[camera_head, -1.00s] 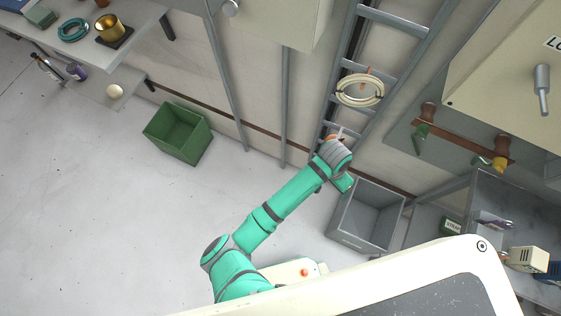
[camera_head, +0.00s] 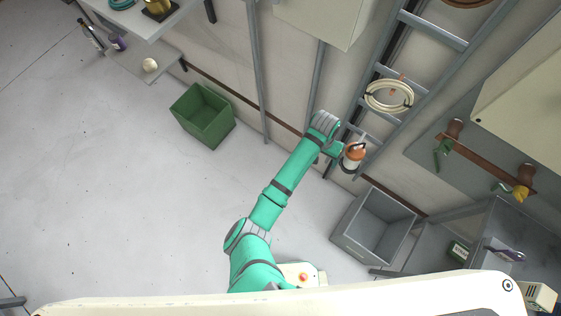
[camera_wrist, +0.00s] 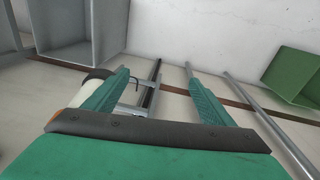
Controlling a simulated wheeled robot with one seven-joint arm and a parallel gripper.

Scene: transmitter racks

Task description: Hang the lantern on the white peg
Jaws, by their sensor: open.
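The lantern (camera_head: 354,155), with an orange top and a white body, is at the lower end of the ladder rack in the head view, close to a short pale peg (camera_head: 362,137). I cannot tell whether its handle is over the peg. My gripper (camera_head: 335,149) is just left of the lantern. In the wrist view my gripper (camera_wrist: 158,78) has its two green fingers wide apart with nothing between them. The lantern's white body (camera_wrist: 82,90) shows partly behind the left finger, outside the jaws.
A coil of pale cable (camera_head: 389,97) hangs higher on the ladder rack (camera_head: 432,32). A grey open bin (camera_head: 352,243) stands below on the floor, and a green bin (camera_head: 203,117) stands to the left. A board with tools (camera_head: 487,165) is at right. The floor at left is clear.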

